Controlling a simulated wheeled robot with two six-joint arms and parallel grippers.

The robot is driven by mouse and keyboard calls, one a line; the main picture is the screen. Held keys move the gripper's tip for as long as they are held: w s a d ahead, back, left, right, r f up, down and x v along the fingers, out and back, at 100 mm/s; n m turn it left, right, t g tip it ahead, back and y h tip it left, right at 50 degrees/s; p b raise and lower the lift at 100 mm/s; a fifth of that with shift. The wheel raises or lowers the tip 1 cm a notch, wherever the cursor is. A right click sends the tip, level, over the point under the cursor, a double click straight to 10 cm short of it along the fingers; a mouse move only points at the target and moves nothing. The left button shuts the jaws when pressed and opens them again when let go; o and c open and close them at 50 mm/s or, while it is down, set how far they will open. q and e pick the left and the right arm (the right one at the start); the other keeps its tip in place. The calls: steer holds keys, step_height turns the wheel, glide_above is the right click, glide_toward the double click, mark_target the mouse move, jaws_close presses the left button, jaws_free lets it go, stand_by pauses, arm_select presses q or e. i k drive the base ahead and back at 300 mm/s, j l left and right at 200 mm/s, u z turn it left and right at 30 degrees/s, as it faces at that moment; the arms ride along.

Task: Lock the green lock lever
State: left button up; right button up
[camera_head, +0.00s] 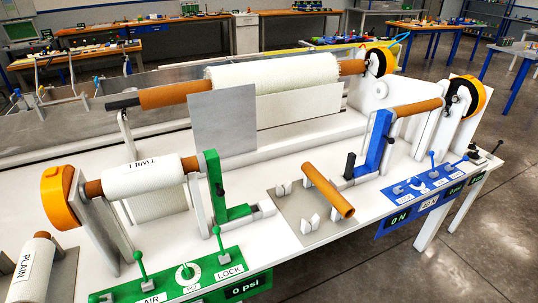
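The green control panel (170,288) is at the front edge of the white table, in the lower left of the head view. Its green lock lever (219,240) stands nearly upright beside the LOCK label, at the panel's right end. A green AIR lever (140,262) and a round dial (187,272) are to its left. The green upright bracket (216,187) stands behind the lock lever, at the end of the TWILL roll (143,178). Neither of my grippers shows in this view, so nothing is seen touching the lever.
A green-lit display (246,288) reads 0 psi. A bare brown tube (327,190) rests on a grey plate to the right. The blue control panel (425,190) has several levers. A PLAIN roll (33,270) is at lower left. Some white tabletop is clear between the stations.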

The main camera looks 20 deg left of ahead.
mark_target(217, 230)
steer(key=j+u, duration=0.2)
steer(key=u, duration=0.85)
steer(key=i+l, duration=0.05)
